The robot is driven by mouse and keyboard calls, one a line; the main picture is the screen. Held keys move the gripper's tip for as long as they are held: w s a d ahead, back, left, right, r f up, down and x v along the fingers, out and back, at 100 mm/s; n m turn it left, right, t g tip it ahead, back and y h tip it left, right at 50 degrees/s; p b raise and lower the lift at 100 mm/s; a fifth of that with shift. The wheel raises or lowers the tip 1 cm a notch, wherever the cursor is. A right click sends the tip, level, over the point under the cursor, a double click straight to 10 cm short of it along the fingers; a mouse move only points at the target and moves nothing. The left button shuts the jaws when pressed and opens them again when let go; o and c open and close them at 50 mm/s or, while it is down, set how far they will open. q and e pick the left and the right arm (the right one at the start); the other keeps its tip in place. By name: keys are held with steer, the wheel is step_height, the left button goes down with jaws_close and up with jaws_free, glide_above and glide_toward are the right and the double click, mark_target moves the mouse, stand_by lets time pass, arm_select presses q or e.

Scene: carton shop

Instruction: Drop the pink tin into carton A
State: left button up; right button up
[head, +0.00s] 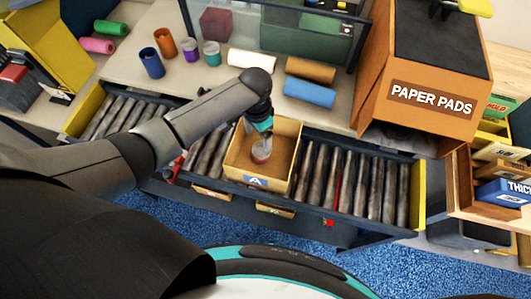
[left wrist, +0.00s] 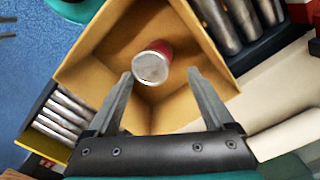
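Carton A (head: 285,165) is an open tan box with a blue "A" label on its near side, standing on the roller conveyor. The pink tin (head: 262,157), reddish with a pale lid, is inside it. My left gripper (head: 262,128) reaches down over the carton from above. In the left wrist view the tin (left wrist: 151,67) lies beyond the fingertips, inside the carton (left wrist: 110,50), with gaps between it and both fingers. The left gripper (left wrist: 160,85) is open and empty. My right gripper is in neither view.
Rollers (head: 350,185) run on both sides of the carton. Behind stand several small tins and rolls, including a blue roll (head: 309,92) and a tan roll (head: 311,70). A "PAPER PADS" box (head: 432,98) rises at the right, with a wooden bin of small boxes beside it.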

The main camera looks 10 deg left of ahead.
arm_select(q)
steer(key=shift+o, duration=0.9)
step_height(320, 180, up, 15)
steer(key=p, duration=0.3)
steer(key=shift+r, duration=0.15)
